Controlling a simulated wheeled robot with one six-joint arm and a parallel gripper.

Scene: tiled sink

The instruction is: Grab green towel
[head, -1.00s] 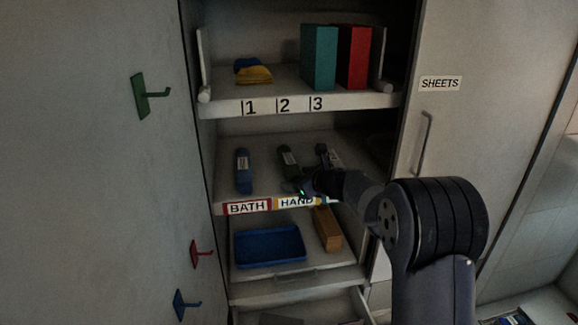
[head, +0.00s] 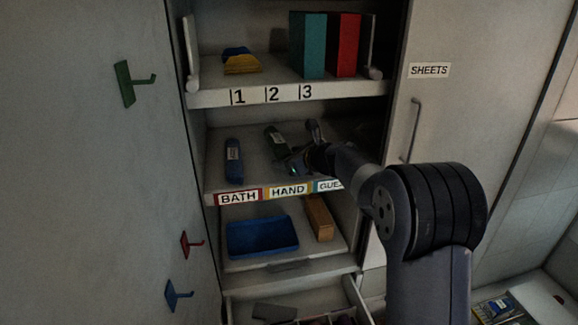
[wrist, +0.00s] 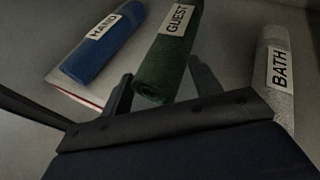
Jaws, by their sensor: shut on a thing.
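The green towel (wrist: 168,60) is rolled and carries a GUEST label; in the wrist view its near end sits between the two fingers of my gripper (wrist: 160,85). Whether the towel is clear of the shelf, I cannot tell.
A blue towel (head: 233,160) labelled HAND in the wrist view (wrist: 104,42) lies left of the green one. A grey towel (wrist: 272,75) labelled BATH lies right. Shelf (head: 260,193) labels line the front edge. A blue tray (head: 262,236) stands below.

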